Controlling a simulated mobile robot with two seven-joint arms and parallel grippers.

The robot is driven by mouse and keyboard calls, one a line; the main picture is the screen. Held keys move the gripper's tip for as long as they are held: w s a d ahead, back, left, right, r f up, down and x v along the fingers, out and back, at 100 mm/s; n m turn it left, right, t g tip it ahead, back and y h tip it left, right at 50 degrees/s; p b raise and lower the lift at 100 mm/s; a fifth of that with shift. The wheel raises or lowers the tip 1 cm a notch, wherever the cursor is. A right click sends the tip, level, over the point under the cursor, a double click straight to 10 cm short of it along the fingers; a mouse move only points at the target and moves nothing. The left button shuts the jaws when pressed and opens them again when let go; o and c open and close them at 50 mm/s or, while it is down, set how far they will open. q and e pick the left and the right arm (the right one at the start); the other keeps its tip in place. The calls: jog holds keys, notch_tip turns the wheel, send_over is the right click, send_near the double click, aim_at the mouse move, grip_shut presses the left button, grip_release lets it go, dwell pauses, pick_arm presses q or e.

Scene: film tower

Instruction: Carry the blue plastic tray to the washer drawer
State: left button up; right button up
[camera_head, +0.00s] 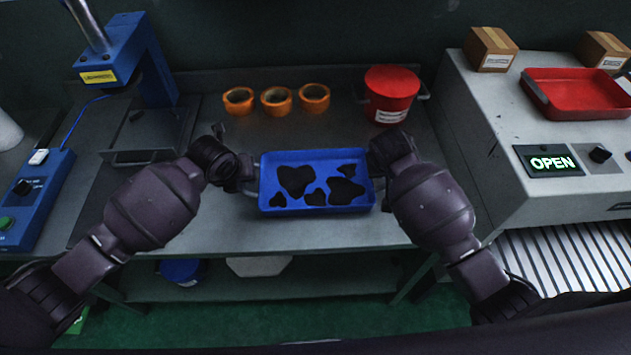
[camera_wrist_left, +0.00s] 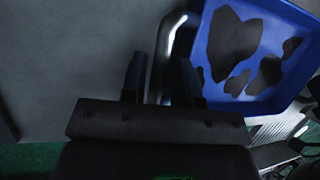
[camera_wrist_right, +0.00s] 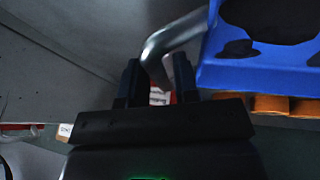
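The blue plastic tray (camera_head: 318,208) is on the grey bench, with several dark irregular patches in it. A metal handle (camera_wrist_left: 168,50) sticks out on its left side and another handle (camera_wrist_right: 170,40) on its right side. My left gripper (camera_wrist_left: 160,75) is open, its two fingers on either side of the left handle. My right gripper (camera_wrist_right: 156,78) is open, its fingers either side of the right handle. In both wrist views a gap shows beside the handle. The washer (camera_head: 505,165) stands at right with a lit OPEN sign; a ribbed pale drawer (camera_head: 575,265) extends below it.
Several orange rings (camera_head: 276,101) and a red lidded pot (camera_head: 390,95) stand behind the tray. A blue press (camera_head: 128,60) stands at left. A red tray (camera_head: 577,93) and cardboard boxes (camera_head: 490,48) sit on the washer. The washer's side wall rises right of the bench.

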pick_arm(q)
jog(key=shift+w+f, duration=0.15)
jog(key=shift+f, duration=0.3)
pick_arm(e)
jog(key=shift+w+d+f, duration=0.1)
jog(key=shift+w+f, duration=0.05)
jog(key=shift+f, duration=0.25)
pick_arm(q)
grip_shut()
pick_arm(e)
grip_shut()
